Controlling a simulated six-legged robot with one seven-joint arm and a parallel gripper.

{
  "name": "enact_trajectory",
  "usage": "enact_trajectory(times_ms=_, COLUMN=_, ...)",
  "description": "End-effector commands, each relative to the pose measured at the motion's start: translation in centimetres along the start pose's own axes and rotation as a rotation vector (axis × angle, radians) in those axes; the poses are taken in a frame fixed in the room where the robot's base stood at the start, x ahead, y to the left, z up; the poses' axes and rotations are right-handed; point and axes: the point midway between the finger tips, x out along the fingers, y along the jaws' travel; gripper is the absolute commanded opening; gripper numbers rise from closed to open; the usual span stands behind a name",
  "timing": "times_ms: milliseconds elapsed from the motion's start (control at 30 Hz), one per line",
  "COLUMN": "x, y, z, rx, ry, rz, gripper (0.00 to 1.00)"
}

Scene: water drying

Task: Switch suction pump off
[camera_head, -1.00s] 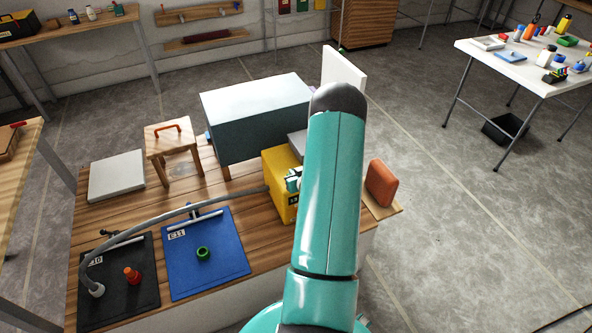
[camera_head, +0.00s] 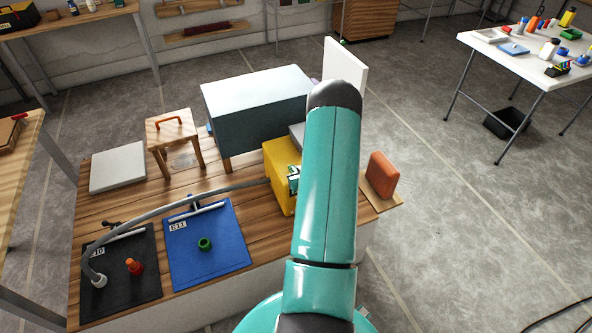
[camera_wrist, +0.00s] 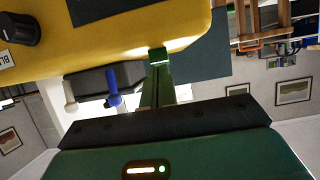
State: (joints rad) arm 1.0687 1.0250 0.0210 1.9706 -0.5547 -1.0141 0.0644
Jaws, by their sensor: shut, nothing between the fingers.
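The suction pump appears to be the yellow box (camera_head: 281,176) on the wooden bench, with a grey hose (camera_head: 190,199) running to its left side. In the wrist view the yellow box (camera_wrist: 120,28) fills the top, with a round black knob (camera_wrist: 19,28) and part of a white label at the left. My gripper (camera_wrist: 158,57) is shut and empty, its green tips at the yellow box's edge, well to the right of the knob; contact is unclear. In the head view my gripper (camera_head: 294,178) is mostly hidden by my arm, beside the box's right side.
A blue mat (camera_head: 232,250) and a black mat (camera_head: 110,303) lie on the bench front left. A large grey box (camera_head: 255,110) stands behind the pump. An orange block (camera_head: 381,174) is at the right. A wooden stool (camera_head: 174,138) and grey slab (camera_head: 117,167) are at the back left.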

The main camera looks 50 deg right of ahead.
Motion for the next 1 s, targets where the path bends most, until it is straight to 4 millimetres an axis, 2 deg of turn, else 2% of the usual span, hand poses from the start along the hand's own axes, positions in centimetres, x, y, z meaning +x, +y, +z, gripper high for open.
enact_trajectory(times_ms=33, x=-0.1, y=-0.2, z=1.0, rx=0.006, ry=-0.027, rz=0.0, gripper=0.0)
enact_trajectory(times_ms=400, x=-0.7, y=-0.2, z=-0.4, rx=0.005, ry=-0.024, rz=-0.001, gripper=0.0)
enact_trajectory(times_ms=767, x=-0.6, y=-0.1, z=-0.8, rx=0.003, ry=-0.017, rz=-0.001, gripper=0.0)
enact_trajectory(times_ms=1000, x=-0.5, y=-0.5, z=-2.1, rx=0.002, ry=-0.016, rz=-0.002, gripper=0.0)
